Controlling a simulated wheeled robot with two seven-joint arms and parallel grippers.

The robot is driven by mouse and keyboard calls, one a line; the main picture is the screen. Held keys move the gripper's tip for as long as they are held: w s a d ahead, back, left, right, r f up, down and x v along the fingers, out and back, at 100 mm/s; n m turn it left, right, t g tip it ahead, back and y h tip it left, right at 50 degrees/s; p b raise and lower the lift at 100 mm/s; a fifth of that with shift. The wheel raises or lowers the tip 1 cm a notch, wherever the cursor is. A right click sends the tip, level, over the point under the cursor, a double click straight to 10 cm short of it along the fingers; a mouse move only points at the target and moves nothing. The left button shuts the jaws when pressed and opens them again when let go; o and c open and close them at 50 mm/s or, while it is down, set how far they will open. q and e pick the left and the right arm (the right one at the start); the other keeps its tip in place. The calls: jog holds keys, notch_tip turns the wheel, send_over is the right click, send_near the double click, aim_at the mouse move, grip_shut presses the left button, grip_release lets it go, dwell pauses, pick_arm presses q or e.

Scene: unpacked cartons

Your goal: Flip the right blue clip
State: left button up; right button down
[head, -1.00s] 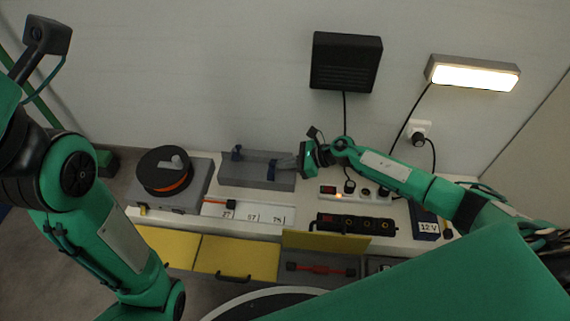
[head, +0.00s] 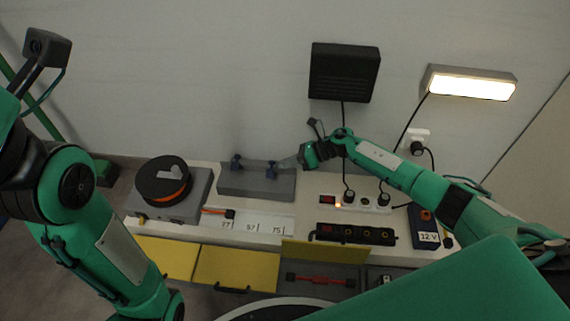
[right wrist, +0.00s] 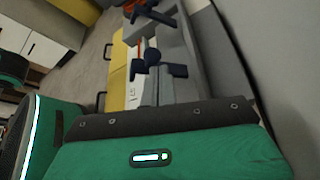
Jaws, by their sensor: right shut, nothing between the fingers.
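A long grey box (head: 252,185) lies at the back of the bench. It carries two dark blue clips along its top. The left blue clip (head: 236,163) stands up with its knob showing. The right blue clip (head: 271,171) also shows a raised knob. My right gripper (head: 284,162) is shut and empty, just right of the right clip, its fingertips pointing at it. I cannot tell whether they touch. In the right wrist view both clips show, the nearer one (right wrist: 165,65) ahead of the gripper. My left gripper is outside the views.
A black spool with an orange band (head: 163,180) sits on a grey case at left. A power strip (head: 362,201) with plugs and a black strip (head: 355,234) lie at right. A yellow drawer (head: 236,265) is in front. The wall stands close behind the box.

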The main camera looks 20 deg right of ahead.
jog(key=shift+r, duration=0.15)
jog(key=shift+r+p, duration=0.55)
jog(key=shift+r, duration=0.15)
jog(key=shift+f, duration=0.1)
